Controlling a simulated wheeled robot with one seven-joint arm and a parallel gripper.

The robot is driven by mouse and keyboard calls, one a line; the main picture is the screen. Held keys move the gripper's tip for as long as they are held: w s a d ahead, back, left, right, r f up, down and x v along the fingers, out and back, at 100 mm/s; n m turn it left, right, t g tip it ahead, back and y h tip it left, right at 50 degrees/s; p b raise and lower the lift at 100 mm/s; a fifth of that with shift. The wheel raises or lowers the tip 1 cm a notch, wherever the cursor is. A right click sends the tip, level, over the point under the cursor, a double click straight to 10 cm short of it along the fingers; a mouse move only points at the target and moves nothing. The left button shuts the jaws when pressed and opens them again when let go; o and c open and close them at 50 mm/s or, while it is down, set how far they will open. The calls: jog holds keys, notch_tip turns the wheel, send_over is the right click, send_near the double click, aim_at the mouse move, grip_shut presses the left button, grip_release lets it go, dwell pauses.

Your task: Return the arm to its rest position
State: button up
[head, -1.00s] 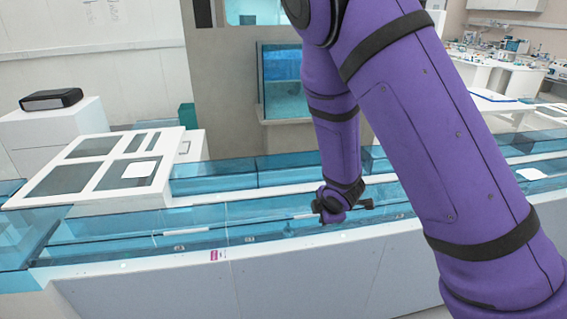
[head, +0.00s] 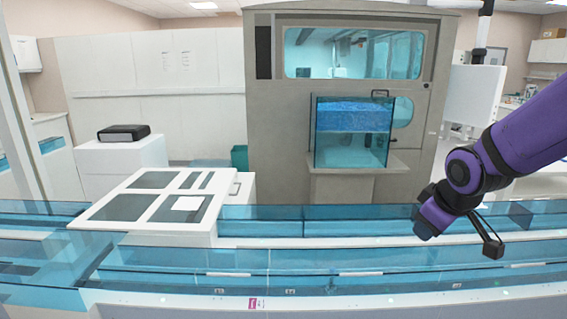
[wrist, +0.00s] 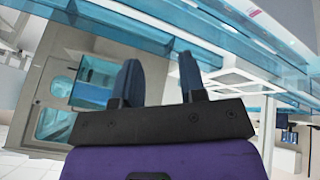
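My gripper (wrist: 158,62) shows in the wrist view with its two dark blue fingers apart and nothing visible between them. In the head view my purple arm comes in from the right, its wrist end raised above the clear blue track (head: 330,258). The fingers cannot be made out there. The arm looks clear of the track.
Thin white rods (head: 229,274) lie along the track. A grey cabinet (head: 275,140) with a blue tank (head: 353,135) stands behind. A black box (head: 124,132) sits on a white cabinet at left.

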jog(key=s+r+m, duration=0.3)
jog(key=s+r, duration=0.3)
jog(key=s, duration=0.3)
jog(key=s+r+m, duration=0.3)
jog(key=s+r, duration=0.3)
jog(key=s, duration=0.4)
jog(key=shift+d+m, duration=0.35)
jog(key=shift+m, duration=0.05)
jog(key=shift+s, duration=0.1)
